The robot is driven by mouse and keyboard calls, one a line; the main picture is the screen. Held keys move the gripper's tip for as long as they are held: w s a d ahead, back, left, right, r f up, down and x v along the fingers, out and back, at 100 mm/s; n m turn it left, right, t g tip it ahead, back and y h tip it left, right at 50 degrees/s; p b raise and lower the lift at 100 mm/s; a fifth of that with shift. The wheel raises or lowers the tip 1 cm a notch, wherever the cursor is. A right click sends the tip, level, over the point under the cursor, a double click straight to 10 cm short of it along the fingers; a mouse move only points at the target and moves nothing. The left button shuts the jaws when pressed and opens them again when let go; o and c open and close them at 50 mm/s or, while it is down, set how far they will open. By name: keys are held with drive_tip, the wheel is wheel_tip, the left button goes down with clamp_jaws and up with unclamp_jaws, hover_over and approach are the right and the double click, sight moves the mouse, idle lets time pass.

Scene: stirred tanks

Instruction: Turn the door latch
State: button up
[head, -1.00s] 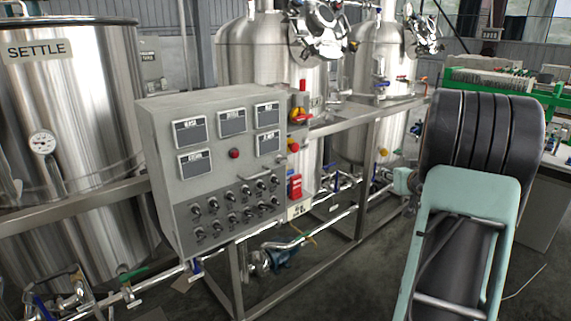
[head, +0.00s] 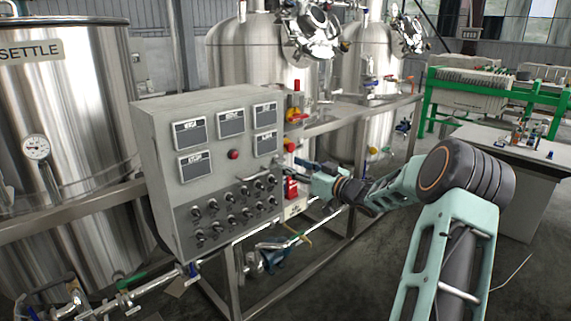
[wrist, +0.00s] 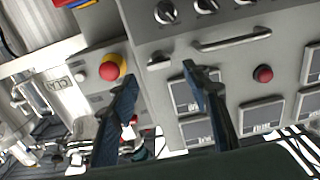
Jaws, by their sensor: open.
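The grey control cabinet (head: 150,125) stands in the middle of the head view, its front door carrying screens, knobs and a bar handle (wrist: 232,40). A small dark latch (wrist: 158,61) sits near the door's edge, beside that handle in the wrist view. My gripper (wrist: 160,80) is open and empty, its two dark fingers pointing at the cabinet. In the wrist view the latch appears between the fingertips; contact cannot be told. In the head view my gripper (head: 306,167) is at the cabinet's right side, and the latch is hard to make out there.
A red stop button on a yellow base (wrist: 114,68) is close to one finger. A red button (head: 233,155) is on the door. A metal frame with pipes (head: 290,242) runs beneath. Steel tanks (head: 245,60) stand behind; a white table (head: 490,150) is right.

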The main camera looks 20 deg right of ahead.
sight(282, 161)
drive_tip(key=shift+x, duration=1.8)
drive_tip(key=c, duration=1.1)
